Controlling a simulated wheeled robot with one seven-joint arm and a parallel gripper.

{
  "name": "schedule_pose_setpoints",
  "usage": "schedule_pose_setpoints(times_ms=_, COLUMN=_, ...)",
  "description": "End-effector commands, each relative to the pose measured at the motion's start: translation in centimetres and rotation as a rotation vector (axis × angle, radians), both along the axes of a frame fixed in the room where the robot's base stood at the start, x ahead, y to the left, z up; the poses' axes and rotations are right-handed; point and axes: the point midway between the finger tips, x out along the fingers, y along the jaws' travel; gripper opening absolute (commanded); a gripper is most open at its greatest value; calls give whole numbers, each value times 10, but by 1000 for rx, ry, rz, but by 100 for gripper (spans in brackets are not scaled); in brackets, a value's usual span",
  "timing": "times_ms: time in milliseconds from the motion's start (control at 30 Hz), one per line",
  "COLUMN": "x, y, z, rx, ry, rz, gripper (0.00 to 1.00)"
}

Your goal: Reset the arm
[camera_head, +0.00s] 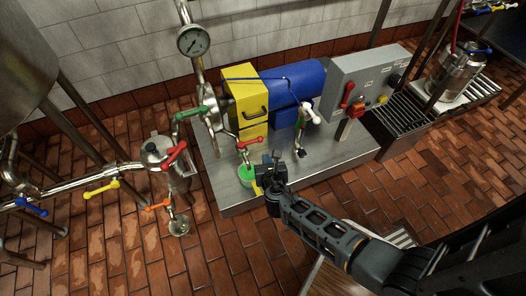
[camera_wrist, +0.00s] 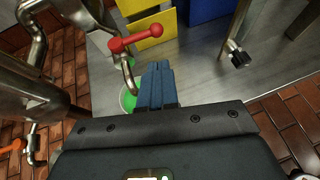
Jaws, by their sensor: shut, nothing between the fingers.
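My arm (camera_head: 322,225) reaches from the lower right of the head view toward the front edge of the metal platform (camera_head: 235,195). My gripper (camera_head: 270,167) is shut and empty, beside a green bucket (camera_head: 247,174). In the wrist view the closed blue fingers (camera_wrist: 157,84) are in front of the green bucket (camera_wrist: 128,101). A red valve handle (camera_wrist: 136,37) lies just beyond and to the left of the fingertips, apart from them. The same red handle (camera_head: 251,143) shows in the head view above the bucket.
A yellow box (camera_head: 240,85) and blue motor (camera_head: 300,80) stand behind. A grey control box (camera_head: 365,75) is at the right. A steel vessel (camera_head: 160,155) with red, yellow and blue valve handles is at the left. The brick floor (camera_head: 120,235) is open in front.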

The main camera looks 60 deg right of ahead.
Motion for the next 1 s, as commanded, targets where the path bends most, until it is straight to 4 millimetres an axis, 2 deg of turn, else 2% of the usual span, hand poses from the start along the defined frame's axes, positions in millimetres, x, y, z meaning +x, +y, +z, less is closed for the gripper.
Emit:
schedule_pose_setpoints(times_ms=67, x=-11, y=9, z=10, rx=0, ry=0, rz=3, gripper=0)
schedule_pose_setpoints(times_ms=233, x=-26, y=19, z=18, rx=1, ry=0, rz=2, gripper=0)
schedule_pose_setpoints(times_ms=633, x=-32, y=24, z=20, rx=4, ry=-3, rz=-1, gripper=0)
schedule_pose_setpoints(times_ms=733, x=-41, y=30, z=19, rx=50, ry=-29, rz=-9, gripper=0)
schedule_pose_setpoints(times_ms=867, x=-71, y=55, z=20, rx=242, ry=-139, rz=-49, gripper=0)
schedule_pose_setpoints(times_ms=1000, x=-115, y=95, z=35, rx=572, ry=-323, rz=-135, gripper=0)
